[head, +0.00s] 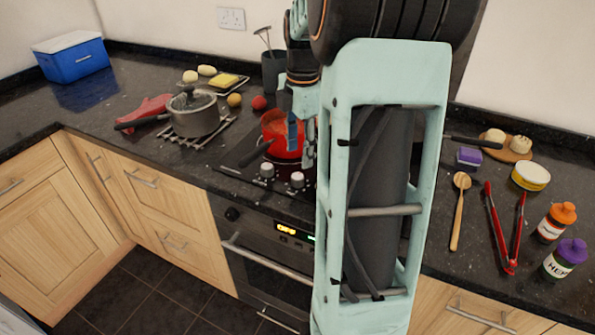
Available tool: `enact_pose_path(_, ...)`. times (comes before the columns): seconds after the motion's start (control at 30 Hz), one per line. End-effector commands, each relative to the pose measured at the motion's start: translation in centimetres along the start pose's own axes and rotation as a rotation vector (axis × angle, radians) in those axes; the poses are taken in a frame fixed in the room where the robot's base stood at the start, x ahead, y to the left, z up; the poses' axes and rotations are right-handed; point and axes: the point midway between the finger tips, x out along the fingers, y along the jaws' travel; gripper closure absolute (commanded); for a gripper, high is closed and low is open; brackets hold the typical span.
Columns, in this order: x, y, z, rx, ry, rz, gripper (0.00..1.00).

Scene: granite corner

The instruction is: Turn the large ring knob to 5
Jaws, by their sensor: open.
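Two pale round knobs stand at the front edge of the black hob: a left knob (266,171) and a right knob (297,179). I cannot tell which one belongs to the large ring, and their number marks are too small to read. A dark knob (232,214) is on the oven front below. My gripper (301,153) is open, pointing down above the hob beside the red pan, a little behind the right knob. It appears apart from the knobs. My arm hides the right part of the hob and any controls there.
A red saucepan (280,133) is on the hob, its dark handle reaching toward the front left. A lidded grey pot (193,112) stands on a rack to the left. Red tongs (497,228), a wooden spoon (457,212) and bottles (565,257) lie or stand at right.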

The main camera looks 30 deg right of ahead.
Motion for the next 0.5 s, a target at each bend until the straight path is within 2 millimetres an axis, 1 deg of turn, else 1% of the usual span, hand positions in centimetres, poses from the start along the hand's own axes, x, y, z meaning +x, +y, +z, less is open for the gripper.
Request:
enact_pose_path(0.03, 1.2, -0.1, 0.0, 0.000, 0.002, -0.003, 0.58)
enact_pose_path(0.2, 4.5, -0.1, -0.1, 0.000, 0.002, -0.003, 0.58)
enact_pose_path(0.33, 6.3, 0.0, -0.1, 0.000, 0.001, -0.001, 0.58)
enact_pose_path(0.5, 7.6, 0.0, 0.0, 0.001, 0.000, 0.000, 0.58)
